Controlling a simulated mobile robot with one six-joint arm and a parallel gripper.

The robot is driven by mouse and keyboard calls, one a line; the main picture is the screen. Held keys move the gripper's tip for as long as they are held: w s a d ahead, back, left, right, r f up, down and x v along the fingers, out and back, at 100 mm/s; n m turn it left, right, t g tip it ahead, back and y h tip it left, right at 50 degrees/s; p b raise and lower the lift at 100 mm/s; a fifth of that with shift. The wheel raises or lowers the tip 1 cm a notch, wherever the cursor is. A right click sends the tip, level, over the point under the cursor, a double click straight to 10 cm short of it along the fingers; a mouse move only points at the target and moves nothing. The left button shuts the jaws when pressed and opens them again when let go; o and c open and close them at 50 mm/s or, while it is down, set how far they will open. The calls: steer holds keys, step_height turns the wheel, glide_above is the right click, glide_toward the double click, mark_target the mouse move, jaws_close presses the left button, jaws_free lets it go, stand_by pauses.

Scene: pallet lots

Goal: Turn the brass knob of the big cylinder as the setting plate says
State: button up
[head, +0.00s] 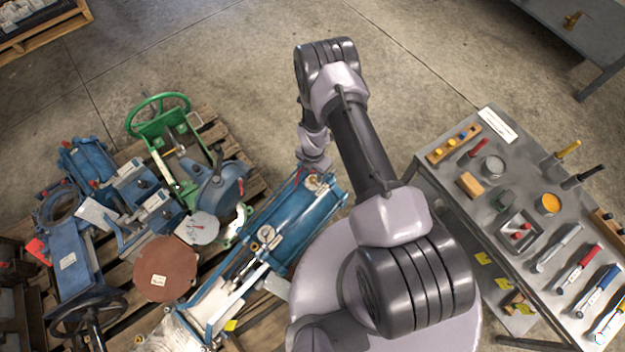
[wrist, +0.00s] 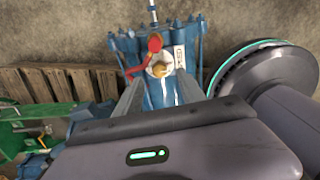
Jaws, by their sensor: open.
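The big blue cylinder (head: 300,222) lies on a wooden pallet in the head view, and its end also shows in the wrist view (wrist: 157,98). The brass knob (wrist: 159,69) sits on its top between my fingertips, with a gap visible on both sides. A red part (wrist: 155,44) is just beyond the knob. A small pale plate (wrist: 179,56) with marks too small to read is right of it. My gripper (wrist: 160,78) is open and empty, pointing at the knob. In the head view my wrist hides most of the knob area.
Left of the cylinder, the pallet holds a green valve with a handwheel (head: 158,112), a dial gauge (head: 197,228), a brown disc (head: 166,268) and blue machine parts. A grey tool bench (head: 470,215) stands at right.

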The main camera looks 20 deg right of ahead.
mark_target(313, 179)
step_height(313, 179, down, 5)
steer(key=shift+f+b, duration=0.1)
steer(key=shift+b, duration=0.8)
jaws_close()
